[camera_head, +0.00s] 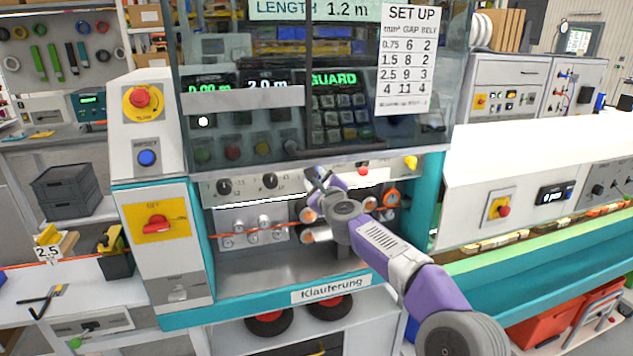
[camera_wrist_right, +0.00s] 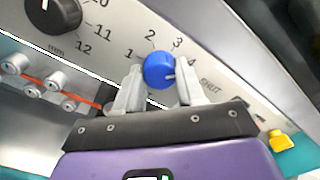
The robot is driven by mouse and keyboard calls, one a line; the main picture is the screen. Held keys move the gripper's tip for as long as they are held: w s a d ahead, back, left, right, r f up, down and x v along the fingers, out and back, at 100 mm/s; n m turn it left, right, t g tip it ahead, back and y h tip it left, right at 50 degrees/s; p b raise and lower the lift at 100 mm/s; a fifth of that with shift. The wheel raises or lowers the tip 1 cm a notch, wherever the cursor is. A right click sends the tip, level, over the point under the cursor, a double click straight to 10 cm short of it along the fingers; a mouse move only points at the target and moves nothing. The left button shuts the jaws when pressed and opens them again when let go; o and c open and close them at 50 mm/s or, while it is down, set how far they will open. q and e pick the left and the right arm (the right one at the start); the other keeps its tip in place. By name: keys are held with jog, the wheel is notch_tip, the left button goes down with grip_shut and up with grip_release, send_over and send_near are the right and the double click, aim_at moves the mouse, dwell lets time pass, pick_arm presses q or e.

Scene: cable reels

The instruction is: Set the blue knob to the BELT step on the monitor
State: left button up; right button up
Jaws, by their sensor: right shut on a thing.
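In the right wrist view the blue knob (camera_wrist_right: 158,68) sits on a light panel with 1, 2, 3, 4 and SHUT printed around it. Its small white mark points to the picture's right, on the 4 and SHUT side; I cannot tell the exact step. My right gripper (camera_wrist_right: 160,84) is shut on the knob, one finger on each side. In the head view my right gripper (camera_head: 318,182) is at the panel and hides the knob. The SET UP card (camera_head: 408,60) lists mm², GAP and BELT, with 2.5, 9, 3 in one row. My left gripper is not in view.
Black knobs (camera_head: 269,181) sit left of my gripper on the same panel. A clear guard (camera_head: 345,150) hangs just above. An orange cable (camera_head: 252,234) runs over rollers below. A yellow part (camera_head: 411,162) juts out at right. A 2.5 tag (camera_head: 47,253) stands at far left.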

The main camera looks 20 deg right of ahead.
jog(key=shift+r+m, duration=0.1)
jog(key=shift+m, duration=0.3)
jog(key=o, duration=1)
jog(key=shift+o, duration=0.2)
jog(key=s+b, duration=0.3)
jog(key=s, duration=0.4)
jog(key=shift+s+d, duration=0.15)
jog(key=shift+s, duration=0.15)
